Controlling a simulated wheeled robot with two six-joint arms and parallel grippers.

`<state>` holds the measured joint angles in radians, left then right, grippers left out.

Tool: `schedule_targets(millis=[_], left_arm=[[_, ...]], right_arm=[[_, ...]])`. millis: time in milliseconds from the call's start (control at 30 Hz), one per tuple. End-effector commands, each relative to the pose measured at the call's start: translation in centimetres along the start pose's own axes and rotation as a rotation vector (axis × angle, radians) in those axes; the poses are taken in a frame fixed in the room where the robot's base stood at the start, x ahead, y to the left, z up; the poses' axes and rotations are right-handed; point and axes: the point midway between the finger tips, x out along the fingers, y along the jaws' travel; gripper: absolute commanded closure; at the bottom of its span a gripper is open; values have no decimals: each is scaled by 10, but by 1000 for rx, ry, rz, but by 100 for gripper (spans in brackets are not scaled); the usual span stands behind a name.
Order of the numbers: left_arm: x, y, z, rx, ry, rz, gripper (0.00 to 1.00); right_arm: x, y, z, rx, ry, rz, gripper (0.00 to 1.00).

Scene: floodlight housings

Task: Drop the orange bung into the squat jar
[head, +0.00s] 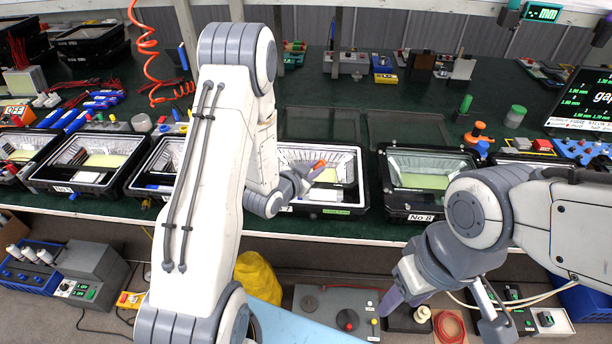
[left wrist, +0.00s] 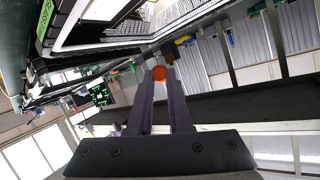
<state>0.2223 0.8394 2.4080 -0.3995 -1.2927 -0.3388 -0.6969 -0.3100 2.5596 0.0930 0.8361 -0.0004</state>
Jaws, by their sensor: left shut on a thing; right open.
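The orange bung (head: 320,164) is between the fingertips of my left gripper (head: 313,172), over the open floodlight housing (head: 364,190) at mid-bench. The left wrist view shows the bung (left wrist: 159,73) as a small orange round end between the two fingers, which are shut on it. My right gripper (head: 405,299) is open and low in front of the bench, apart from the bench objects. I cannot pick out the squat jar for certain. A short pale cylinder (head: 141,123) stands at the back left, and a short green-topped one (head: 515,115) at the right.
Housing No 8 (head: 400,209) stands open to the right, and more housings (head: 62,188) line the left. An orange knobbed part (head: 478,133) and a blue rack (head: 582,150) sit at the right. The green bench top (head: 345,108) behind the housings is partly clear.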

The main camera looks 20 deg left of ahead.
Motion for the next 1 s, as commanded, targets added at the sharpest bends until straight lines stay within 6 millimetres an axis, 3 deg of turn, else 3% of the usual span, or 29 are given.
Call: schedule_targets(millis=[200,333,700,1000], left_arm=[[25,-28,24,0,-1,0,100],[32,-35,31,2,0,3,100],[47,-25,65,1,-1,4,100],[48,-25,68,2,1,3,100]], right_arm=[[-10,-1,0,0,0,0,50],[-12,-1,0,0,0,0,50],[-20,-2,-1,0,0,0,50],[-20,-1,-1,0,0,0,50]])
